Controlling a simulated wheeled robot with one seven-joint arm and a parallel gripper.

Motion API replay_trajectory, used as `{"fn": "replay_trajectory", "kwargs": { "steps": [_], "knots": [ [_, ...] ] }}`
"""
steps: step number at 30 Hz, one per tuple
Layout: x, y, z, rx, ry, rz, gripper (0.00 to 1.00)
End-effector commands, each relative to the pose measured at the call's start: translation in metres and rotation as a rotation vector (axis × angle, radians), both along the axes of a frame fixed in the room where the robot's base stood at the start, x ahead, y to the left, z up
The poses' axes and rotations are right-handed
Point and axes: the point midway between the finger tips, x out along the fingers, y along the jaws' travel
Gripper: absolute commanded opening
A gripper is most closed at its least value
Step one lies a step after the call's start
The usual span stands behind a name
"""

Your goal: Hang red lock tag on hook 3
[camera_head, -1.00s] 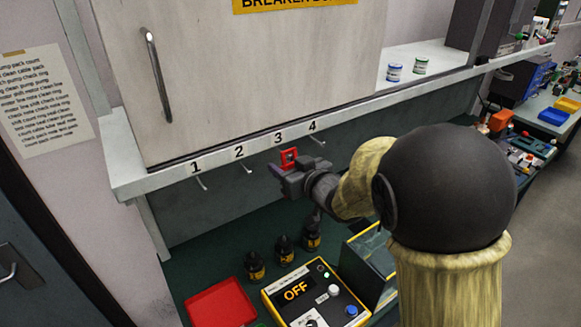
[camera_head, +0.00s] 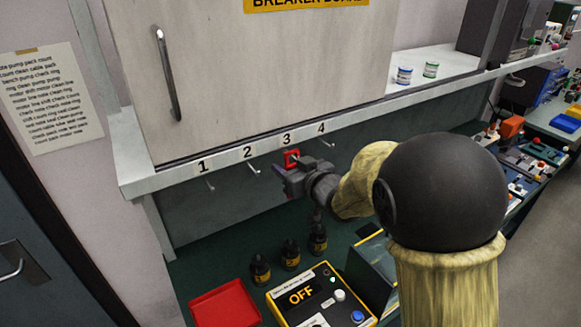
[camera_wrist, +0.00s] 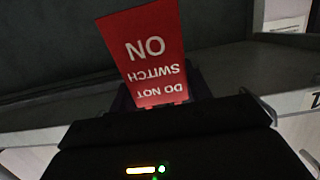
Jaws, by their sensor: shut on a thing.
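The red lock tag (camera_head: 291,158) is held upright in my gripper (camera_head: 293,168), just below the number 3 on the shelf edge. In the wrist view the red tag (camera_wrist: 146,50) reads "DO NOT SWITCH ON", upside down, and its lower end is in the jaws (camera_wrist: 160,100). My gripper is shut on it. Hook 3 is hidden behind the tag and gripper, so I cannot tell whether the tag touches it. Hook 2 (camera_head: 254,168) shows bare to the left, and hook 4 (camera_head: 327,142) shows bare to the right.
Hook 1 (camera_head: 209,185) is bare at the far left. Below stand several dark bottles (camera_head: 290,255), a red tray (camera_head: 225,304) and a yellow-edged control box (camera_head: 318,297) reading OFF. The breaker board door (camera_head: 270,75) is above the shelf edge (camera_head: 150,186).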

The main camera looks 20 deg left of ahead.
Motion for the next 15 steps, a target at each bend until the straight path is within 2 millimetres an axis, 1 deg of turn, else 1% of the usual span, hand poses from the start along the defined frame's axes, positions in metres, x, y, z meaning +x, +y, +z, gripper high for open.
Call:
{"fn": "replay_trajectory", "kwargs": {
  "steps": [8,9,12,15],
  "knots": [
    [-0.0001,0.0000,0.0002,0.000,0.000,0.000,0.26],
    [-0.0002,0.0001,0.0002,0.000,0.000,0.000,0.56],
    [-0.0001,0.0000,0.0001,0.000,0.000,0.000,0.74],
    [-0.0001,0.0000,0.0001,0.000,0.000,0.000,0.74]
  ]
}}
